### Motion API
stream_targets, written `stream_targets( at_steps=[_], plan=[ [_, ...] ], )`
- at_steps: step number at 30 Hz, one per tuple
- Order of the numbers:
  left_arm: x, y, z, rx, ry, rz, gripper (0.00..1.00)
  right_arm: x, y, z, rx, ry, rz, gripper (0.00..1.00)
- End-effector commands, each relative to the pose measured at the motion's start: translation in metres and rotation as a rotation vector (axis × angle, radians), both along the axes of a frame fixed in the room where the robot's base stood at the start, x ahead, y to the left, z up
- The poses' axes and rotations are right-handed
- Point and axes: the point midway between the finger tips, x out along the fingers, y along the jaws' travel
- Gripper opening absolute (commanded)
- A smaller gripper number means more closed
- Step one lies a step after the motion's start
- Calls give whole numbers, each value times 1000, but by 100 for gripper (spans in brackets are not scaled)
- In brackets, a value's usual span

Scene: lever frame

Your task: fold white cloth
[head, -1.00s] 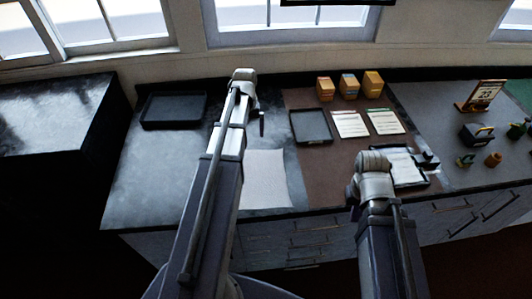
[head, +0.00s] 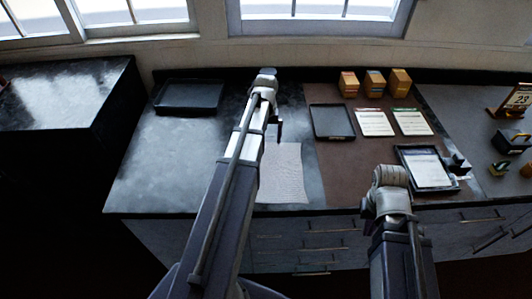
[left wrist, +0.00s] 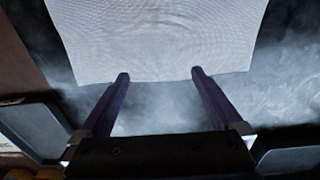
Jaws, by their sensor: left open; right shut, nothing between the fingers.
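The white cloth (head: 284,175) lies flat on the dark counter, near its front edge, left of the brown mat. My left arm crosses in front of its left side. My left gripper (head: 279,131) is above the cloth's far edge, open and empty. In the left wrist view the cloth (left wrist: 155,35) fills the top, and the open fingertips (left wrist: 160,76) overlap its edge in the picture; I cannot tell if they touch it. My right gripper (head: 367,212) is mostly hidden by its own wrist, low near the counter's front, shut with nothing seen in it.
A black tray (head: 159,108) stands at the back left, with bare counter before it. The brown mat (head: 340,180) holds another tray (head: 313,123), papers (head: 374,123), yellow boxes (head: 348,84) and a clipboard-like tray (head: 405,158). A calendar (head: 520,98) stands far right.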

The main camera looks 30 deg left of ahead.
Motion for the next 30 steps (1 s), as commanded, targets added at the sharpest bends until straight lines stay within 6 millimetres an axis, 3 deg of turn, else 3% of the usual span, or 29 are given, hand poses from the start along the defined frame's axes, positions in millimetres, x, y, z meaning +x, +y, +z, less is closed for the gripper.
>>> stream_targets(
  at_steps=[1, 3, 14, 30],
  plan=[
    [0, 0, -11, 0, 0, 0, 100, 0, 0, -11, 0, 0, 0, 0],
    [0, 0, -16, 0, 0, 0, 100, 0, 0, -16, 0, 0, 0, 0],
    [0, 0, -17, 0, 0, 0, 100, 0, 0, -17, 0, 0, 0, 0],
    [0, 0, -17, 0, 0, 0, 70, 0, 0, -17, 0, 0, 0, 0]
  ],
)
